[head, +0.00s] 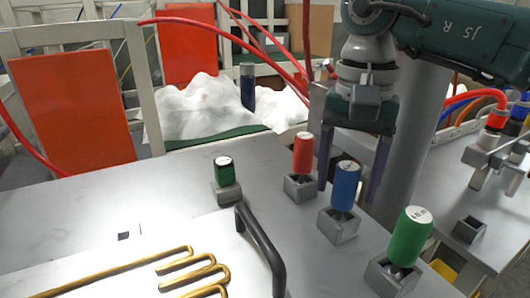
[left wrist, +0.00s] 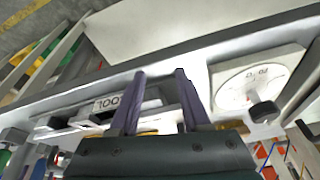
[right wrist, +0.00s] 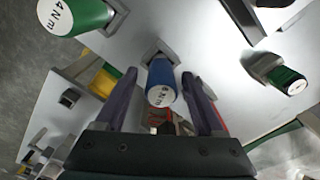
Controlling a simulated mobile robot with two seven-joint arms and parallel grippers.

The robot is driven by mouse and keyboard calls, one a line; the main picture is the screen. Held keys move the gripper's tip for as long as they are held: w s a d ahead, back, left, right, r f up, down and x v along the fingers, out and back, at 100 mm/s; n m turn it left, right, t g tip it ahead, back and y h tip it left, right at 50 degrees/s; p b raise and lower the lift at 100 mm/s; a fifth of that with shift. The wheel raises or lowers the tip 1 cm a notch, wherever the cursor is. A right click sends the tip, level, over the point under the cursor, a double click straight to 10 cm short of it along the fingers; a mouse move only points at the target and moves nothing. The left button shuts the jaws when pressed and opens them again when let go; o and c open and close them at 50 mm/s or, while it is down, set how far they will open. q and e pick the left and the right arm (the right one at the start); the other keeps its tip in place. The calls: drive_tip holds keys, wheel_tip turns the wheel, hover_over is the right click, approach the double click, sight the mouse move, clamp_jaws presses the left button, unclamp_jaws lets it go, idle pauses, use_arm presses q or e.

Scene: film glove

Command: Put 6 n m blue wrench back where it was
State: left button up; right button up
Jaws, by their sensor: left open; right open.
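The blue wrench (head: 345,186) stands upright in a grey square holder (head: 339,225) on the table, its white end cap facing up. In the right wrist view the blue wrench (right wrist: 161,82) lies between the two fingers, its cap lettering partly readable as N m. My right gripper (head: 350,195) is open and points down just behind and around the blue handle; I cannot tell whether the fingers touch it. My left gripper (left wrist: 160,85) is open and empty, seen only in its own wrist view, over a different area with a grey rail and a white dial.
A red wrench (head: 303,152) and two green ones, a large one (head: 411,236) and a small one (head: 224,168), stand in holders close by. A black handle (head: 262,250) rises from a plate beside brass tubing (head: 190,270). An empty holder (head: 469,229) sits on the right-hand table.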

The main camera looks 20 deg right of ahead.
drive_tip(key=shift+r+p, duration=0.4)
wheel_tip(320, 180, up, 12)
drive_tip(key=shift+r, duration=0.15)
